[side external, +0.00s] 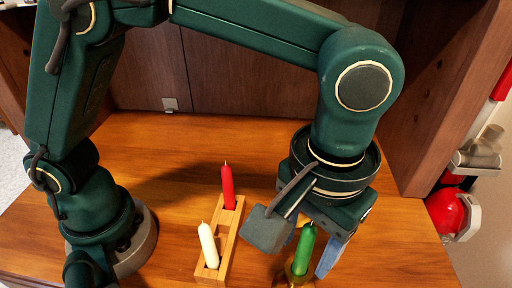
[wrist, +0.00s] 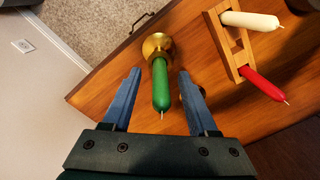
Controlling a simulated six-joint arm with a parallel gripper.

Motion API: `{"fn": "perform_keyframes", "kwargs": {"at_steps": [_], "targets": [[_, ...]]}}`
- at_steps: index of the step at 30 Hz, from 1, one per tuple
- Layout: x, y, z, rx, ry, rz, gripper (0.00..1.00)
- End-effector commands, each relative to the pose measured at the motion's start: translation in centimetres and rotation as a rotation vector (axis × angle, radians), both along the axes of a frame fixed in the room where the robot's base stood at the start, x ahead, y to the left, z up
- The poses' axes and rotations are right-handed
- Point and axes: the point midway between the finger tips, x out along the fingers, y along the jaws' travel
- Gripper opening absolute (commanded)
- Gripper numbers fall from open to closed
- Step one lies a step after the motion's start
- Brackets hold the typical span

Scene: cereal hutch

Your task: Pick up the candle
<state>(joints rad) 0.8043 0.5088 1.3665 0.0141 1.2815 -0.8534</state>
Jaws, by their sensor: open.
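A green candle (side external: 304,250) stands upright in a brass holder (side external: 289,277) near the front of the wooden surface. In the wrist view the green candle (wrist: 160,88) lies between the two blue fingers, with the brass holder (wrist: 158,44) beyond it. My gripper (wrist: 161,84) is open, with a finger to either side of the candle and gaps on both sides. In the side view my gripper (side external: 312,250) is over the candle and partly hides it. A red candle (side external: 228,188) and a white candle (side external: 208,245) stand in a wooden holder (side external: 231,238).
The wooden holder also shows at the upper right of the wrist view (wrist: 233,50). The hutch's side wall (side external: 440,90) rises at the right and its back panel (side external: 250,80) behind. The wooden surface (side external: 395,245) is clear right of my gripper.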

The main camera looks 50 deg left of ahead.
Motion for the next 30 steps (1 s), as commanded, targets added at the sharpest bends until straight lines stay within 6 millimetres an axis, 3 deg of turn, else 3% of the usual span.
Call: {"fn": "perform_keyframes", "kwargs": {"at_steps": [2, 6, 7, 20, 30], "targets": [[0.0, 0.0, 0.0, 0.0, 0.0, 0.0, 0.59], [0.0, 0.0, 0.0, 0.0, 0.0, 0.0, 0.06], [0.0, 0.0, 0.0, 0.0, 0.0, 0.0, 0.0], [0.0, 0.0, 0.4, 0.0, -0.001, 0.0, 0.0], [0.1, -0.1, 4.3, -0.002, -0.005, 0.001, 0.0]]}}
